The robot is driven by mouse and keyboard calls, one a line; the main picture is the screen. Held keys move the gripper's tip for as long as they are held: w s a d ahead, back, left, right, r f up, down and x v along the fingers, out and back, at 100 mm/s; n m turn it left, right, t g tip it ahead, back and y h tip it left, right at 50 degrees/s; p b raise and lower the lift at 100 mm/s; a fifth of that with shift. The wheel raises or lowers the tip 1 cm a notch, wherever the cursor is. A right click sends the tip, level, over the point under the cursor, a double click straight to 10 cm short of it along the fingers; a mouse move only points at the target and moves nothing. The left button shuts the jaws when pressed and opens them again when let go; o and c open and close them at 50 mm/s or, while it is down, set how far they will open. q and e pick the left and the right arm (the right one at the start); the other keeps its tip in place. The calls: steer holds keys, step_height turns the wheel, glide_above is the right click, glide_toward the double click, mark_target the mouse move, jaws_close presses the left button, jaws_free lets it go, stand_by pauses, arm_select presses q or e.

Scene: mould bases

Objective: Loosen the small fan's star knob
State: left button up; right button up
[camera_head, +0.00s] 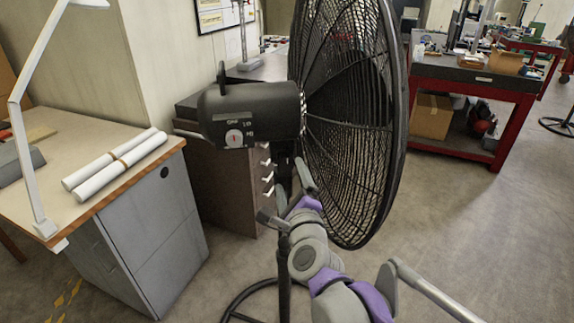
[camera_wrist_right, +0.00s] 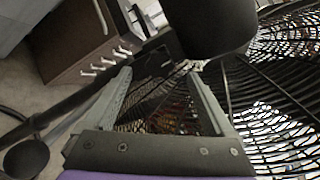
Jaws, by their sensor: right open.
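The fan is a black stand fan with a wire cage (camera_head: 350,120), a motor housing (camera_head: 250,113) and a thin pole (camera_head: 284,285). In the right wrist view the housing (camera_wrist_right: 210,22) is at the top, and the pole runs down to the lower left. A dark rounded part (camera_wrist_right: 25,158) beside the pole there may be the star knob; I cannot make out its shape. My left gripper is not in view.
A desk with rolled white paper (camera_head: 115,165) and a lamp (camera_head: 18,120) stands at the left. A brown drawer cabinet (camera_head: 225,185) is behind the pole. A red workbench (camera_head: 470,85) is at the back right.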

mark_target(286, 164)
steer(key=w, duration=0.5)
steer(key=shift+w+a, duration=0.4)
steer(key=c, duration=1.4)
